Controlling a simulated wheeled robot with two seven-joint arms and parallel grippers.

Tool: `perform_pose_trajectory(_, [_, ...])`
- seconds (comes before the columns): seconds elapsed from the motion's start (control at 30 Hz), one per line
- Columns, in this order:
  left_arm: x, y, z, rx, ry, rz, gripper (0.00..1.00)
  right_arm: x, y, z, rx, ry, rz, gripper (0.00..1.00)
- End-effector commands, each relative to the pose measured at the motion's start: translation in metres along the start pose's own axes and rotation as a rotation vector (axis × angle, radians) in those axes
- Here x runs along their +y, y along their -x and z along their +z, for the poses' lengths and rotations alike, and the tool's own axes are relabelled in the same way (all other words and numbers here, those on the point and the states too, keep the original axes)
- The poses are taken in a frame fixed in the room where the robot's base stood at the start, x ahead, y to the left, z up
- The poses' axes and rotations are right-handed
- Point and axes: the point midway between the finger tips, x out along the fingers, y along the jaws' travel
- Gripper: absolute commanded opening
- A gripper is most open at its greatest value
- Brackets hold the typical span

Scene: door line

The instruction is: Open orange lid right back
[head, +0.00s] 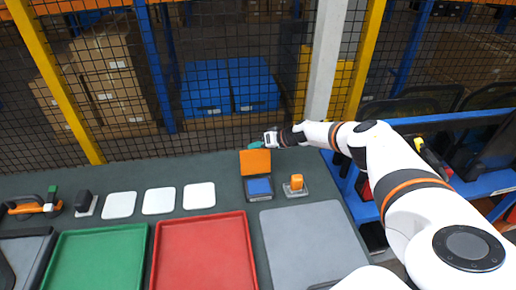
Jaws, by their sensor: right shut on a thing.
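The orange lid (255,162) stands raised at the back of a small dark box (259,198). The box's blue inside (259,187) shows below the lid. My right gripper (257,145) is at the lid's upper edge, shut on it; its fingertips are small and partly hidden there. My right arm reaches in from the right, across the area behind the grey mat. My left gripper is not in view.
A small grey block with an orange top (296,185) stands right of the box. In front lie a red tray (204,216), a green tray (100,230) and a grey mat (312,240). White pads (159,201) lie to the left. A mesh fence (225,50) stands behind the table.

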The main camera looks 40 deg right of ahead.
Motion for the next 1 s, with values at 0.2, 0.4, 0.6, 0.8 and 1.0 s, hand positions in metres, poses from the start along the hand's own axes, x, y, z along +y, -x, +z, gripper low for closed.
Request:
perform_pose_trajectory(0.2, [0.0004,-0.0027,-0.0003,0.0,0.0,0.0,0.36,-0.0079,-0.0019,-0.005,0.036,-0.024,-0.011,0.0])
perform_pose_trajectory(0.4, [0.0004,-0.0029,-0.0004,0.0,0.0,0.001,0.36,-0.0086,-0.0025,-0.0069,0.045,-0.029,-0.011,0.0])
perform_pose_trajectory(0.6, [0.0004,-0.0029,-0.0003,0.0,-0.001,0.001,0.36,-0.0087,-0.0026,-0.0079,0.047,-0.027,-0.011,0.0])
perform_pose_trajectory(0.8, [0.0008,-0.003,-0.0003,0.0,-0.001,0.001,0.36,-0.008,-0.0029,-0.0076,0.046,-0.027,-0.009,0.51])
perform_pose_trajectory(1.0, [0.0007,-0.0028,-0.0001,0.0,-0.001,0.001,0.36,-0.0061,-0.0033,-0.0055,0.042,-0.027,-0.006,0.51])
